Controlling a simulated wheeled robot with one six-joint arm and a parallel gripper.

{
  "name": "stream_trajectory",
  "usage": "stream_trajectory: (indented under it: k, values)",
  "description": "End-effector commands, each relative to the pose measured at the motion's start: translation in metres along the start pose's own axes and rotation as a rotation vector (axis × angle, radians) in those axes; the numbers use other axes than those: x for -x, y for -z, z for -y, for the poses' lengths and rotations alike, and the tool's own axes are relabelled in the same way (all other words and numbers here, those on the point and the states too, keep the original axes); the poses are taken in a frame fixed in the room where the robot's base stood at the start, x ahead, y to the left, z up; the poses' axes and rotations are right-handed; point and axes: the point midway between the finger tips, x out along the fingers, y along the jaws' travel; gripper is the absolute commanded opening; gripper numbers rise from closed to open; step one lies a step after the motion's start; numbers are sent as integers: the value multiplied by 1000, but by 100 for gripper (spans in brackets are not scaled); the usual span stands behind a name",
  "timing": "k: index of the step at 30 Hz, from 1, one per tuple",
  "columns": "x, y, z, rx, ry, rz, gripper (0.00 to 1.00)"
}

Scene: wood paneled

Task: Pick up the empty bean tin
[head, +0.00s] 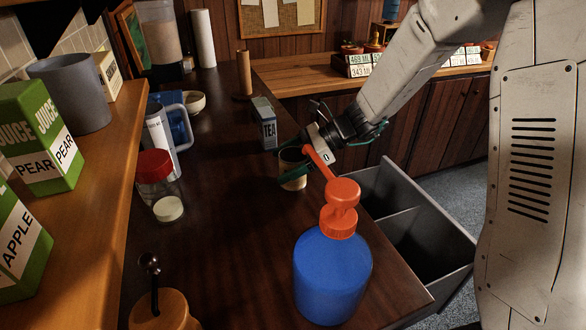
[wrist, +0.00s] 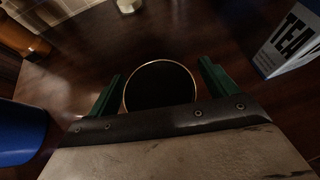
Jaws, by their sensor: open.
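The bean tin (head: 294,184) stands upright on the dark wooden counter in the head view, with a pale lower part. In the wrist view I look down on its round, dark open mouth (wrist: 160,86) with a thin bright rim. My gripper (wrist: 161,72) is open, with one green finger on each side of the tin. It also shows at the tin in the head view (head: 289,169), where it covers part of the tin's side. I cannot tell whether either finger touches the tin.
A blue bottle with an orange pump (head: 332,272) stands in front of the tin. A TEA box (head: 265,124) stands behind it. A red-lidded jar (head: 156,178) and a white jug (head: 166,132) are to the left. An open grey drawer (head: 425,215) juts out at right.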

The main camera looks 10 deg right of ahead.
Motion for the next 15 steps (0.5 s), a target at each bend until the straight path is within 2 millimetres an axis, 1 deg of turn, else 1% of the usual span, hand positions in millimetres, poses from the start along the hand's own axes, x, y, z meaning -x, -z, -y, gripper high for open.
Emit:
stream_trajectory:
  k: [5,6,8,9,11,15]
  values:
    - [-1,0,0,0,1,0,85]
    - [-1,0,0,0,1,0,79]
    - [-1,0,0,0,1,0,63]
    - [-1,0,0,0,1,0,52]
    - [-1,0,0,0,1,0,36]
    - [-1,0,0,0,1,0,36]
